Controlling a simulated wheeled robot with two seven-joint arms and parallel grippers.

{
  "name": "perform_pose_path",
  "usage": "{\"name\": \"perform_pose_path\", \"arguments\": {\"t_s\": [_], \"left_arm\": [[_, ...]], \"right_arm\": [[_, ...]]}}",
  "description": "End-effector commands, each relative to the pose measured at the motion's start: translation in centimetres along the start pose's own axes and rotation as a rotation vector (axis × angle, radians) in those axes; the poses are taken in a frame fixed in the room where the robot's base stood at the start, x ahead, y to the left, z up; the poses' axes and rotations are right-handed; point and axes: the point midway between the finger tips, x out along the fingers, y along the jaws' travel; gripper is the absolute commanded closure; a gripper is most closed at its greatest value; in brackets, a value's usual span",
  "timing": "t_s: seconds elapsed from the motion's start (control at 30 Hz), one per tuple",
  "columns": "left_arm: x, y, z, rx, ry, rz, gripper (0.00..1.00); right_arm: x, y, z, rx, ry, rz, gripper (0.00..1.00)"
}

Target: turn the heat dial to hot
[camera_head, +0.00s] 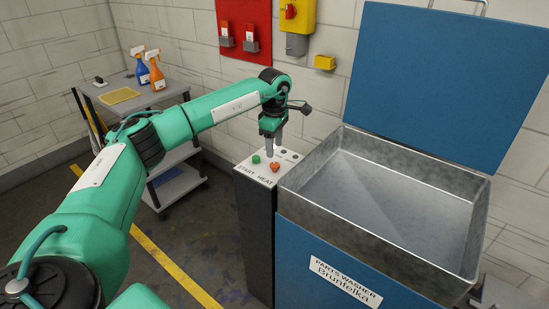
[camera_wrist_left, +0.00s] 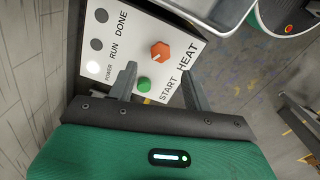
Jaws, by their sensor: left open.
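The heat dial (camera_head: 275,167) is an orange-red hexagonal knob on the white top panel (camera_head: 244,170) of a dark pedestal. It also shows in the left wrist view (camera_wrist_left: 160,51), beside the word HEAT. I cannot tell which way it is set. A green start button (camera_head: 256,159) sits beside it, and it shows in the left wrist view (camera_wrist_left: 144,84). My left gripper (camera_head: 271,150) points down over the panel, open and empty. In the left wrist view its fingertips (camera_wrist_left: 158,75) lie to either side of the green button, with the dial just beyond them. My right gripper is out of view.
A blue parts washer with an open metal basin (camera_head: 435,270) and raised lid (camera_head: 440,75) stands right of the pedestal. The POWER lamp (camera_wrist_left: 93,67) is lit; RUN and DONE are dark. A grey cart (camera_head: 165,95) with spray bottles stands at the left.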

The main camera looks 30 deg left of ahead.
Motion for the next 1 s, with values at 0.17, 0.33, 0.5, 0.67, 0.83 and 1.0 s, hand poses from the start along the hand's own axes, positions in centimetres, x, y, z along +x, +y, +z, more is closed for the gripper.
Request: {"name": "perform_pose_path", "arguments": {"t_s": [0.17, 0.33, 0.5, 0.67, 0.83, 1.0], "left_arm": [[-4.0, 0.1, 0.0, 0.000, -0.001, 0.004, 0.49], [-6.5, 0.1, 0.0, 0.001, -0.001, 0.001, 0.49], [-7.5, 0.0, 0.0, 0.001, 0.000, 0.001, 0.49], [-7.6, 0.0, 0.0, 0.001, 0.000, 0.000, 0.49], [-7.6, 0.0, 0.0, 0.001, 0.000, 0.000, 0.49], [-7.6, 0.0, 0.0, 0.001, 0.000, 0.000, 0.49]], "right_arm": [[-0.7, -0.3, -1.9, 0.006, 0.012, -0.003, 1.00], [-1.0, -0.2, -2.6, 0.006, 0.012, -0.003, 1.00], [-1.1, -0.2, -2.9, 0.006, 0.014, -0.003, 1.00], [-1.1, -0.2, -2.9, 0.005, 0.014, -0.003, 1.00], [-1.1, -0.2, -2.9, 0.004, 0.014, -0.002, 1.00], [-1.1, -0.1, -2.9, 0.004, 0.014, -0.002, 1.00]]}}
